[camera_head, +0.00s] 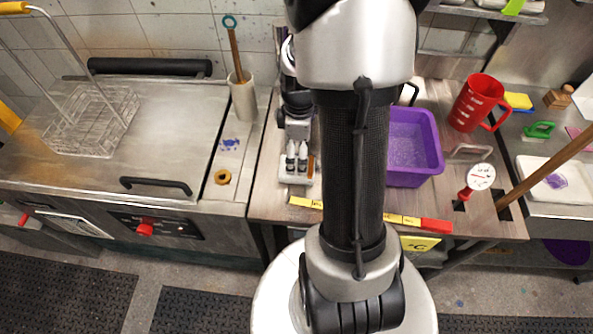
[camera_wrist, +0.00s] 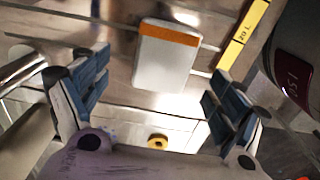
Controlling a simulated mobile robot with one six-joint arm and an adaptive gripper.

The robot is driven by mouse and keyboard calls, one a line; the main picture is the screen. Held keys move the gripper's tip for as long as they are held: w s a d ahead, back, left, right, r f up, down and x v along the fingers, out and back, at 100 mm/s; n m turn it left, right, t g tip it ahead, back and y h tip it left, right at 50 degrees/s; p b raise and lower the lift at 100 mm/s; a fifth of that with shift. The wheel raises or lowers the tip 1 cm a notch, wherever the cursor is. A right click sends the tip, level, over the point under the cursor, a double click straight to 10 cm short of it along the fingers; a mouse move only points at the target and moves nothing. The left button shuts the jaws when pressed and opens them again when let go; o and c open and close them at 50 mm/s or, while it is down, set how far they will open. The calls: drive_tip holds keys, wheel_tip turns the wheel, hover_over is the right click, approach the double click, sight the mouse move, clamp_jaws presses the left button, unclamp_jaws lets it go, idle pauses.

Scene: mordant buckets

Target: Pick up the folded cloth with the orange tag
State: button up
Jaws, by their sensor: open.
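The folded cloth (camera_wrist: 163,62) is a white, flat, rectangular bundle with an orange tag band (camera_wrist: 170,33) along its far edge in the wrist view. In the head view the cloth (camera_head: 287,179) lies on the workbench near its left edge, its orange side to the right and partly hidden by my gripper. My gripper (camera_wrist: 157,78) is open and empty, with blue-padded fingers on either side of the cloth's outline. In the head view my gripper (camera_head: 296,150) points down over the cloth. The height between fingertips and cloth is hard to tell.
Yellow tape (camera_wrist: 244,35) runs along the bench front beside the cloth.

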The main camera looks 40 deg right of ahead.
sight(297, 165)
drive_tip(key=f, duration=0.2)
drive_tip(key=f+b, duration=0.1)
drive_tip(key=f, duration=0.1)
drive_tip(key=f+b, duration=0.1)
drive_tip(key=f, duration=0.1)
drive_tip(key=shift+a+f, duration=0.2)
drive_tip(key=shift+a, duration=0.15)
drive_tip(key=shift+r, duration=0.1)
drive_tip(key=c, duration=1.2)
drive_tip(key=shift+o, duration=0.2)
